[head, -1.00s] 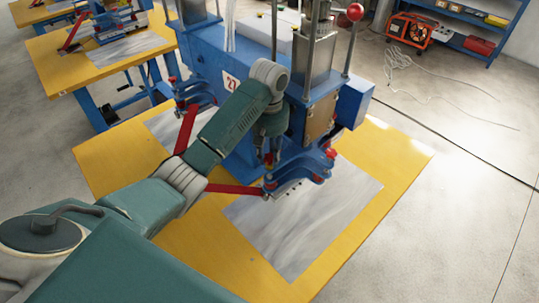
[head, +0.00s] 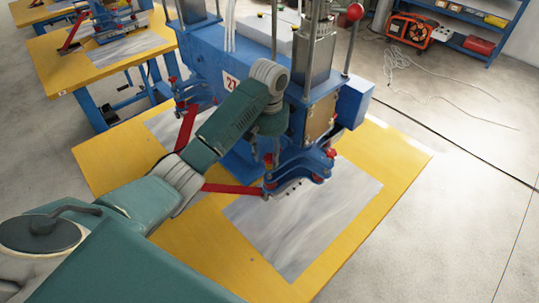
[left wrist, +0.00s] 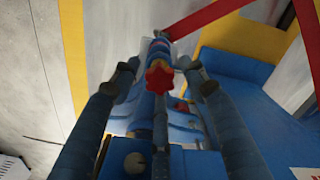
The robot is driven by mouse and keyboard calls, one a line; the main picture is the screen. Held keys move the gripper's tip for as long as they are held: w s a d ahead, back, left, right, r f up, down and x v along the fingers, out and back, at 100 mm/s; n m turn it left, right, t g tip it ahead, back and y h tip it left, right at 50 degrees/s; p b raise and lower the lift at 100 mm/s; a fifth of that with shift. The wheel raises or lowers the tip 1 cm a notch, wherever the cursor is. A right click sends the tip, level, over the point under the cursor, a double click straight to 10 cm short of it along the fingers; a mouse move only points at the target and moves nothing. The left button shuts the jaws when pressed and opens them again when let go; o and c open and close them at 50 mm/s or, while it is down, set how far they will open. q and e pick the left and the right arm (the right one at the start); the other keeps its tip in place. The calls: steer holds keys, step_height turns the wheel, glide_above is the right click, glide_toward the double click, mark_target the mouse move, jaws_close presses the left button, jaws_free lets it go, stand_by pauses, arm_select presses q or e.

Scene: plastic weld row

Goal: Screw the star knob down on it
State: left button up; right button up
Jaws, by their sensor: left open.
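A red star knob (left wrist: 158,80) shows in the left wrist view, on a blue clamp (left wrist: 165,120). The two fingers of my left gripper (left wrist: 158,74) stand on either side of it, with gaps between. In the head view my left gripper (head: 265,158) is open and points down in front of the blue machine (head: 232,95). It is above the blue clamp (head: 302,168) with red knobs. I cannot tell from the head view which knob is between the fingers. My right gripper is not in view.
A red lever (head: 230,188) runs left from the clamp. The yellow table (head: 395,150) carries a grey sheet (head: 310,220) whose front part is clear. A second red lever (head: 187,128) stands to the left. Metal columns (head: 318,50) rise behind the gripper.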

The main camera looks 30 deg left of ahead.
arm_select(q)
steer(key=n, duration=0.5)
steer(key=shift+d, duration=0.15)
steer(key=n, duration=0.3)
steer(key=shift+n, duration=0.4)
steer(key=n, duration=1)
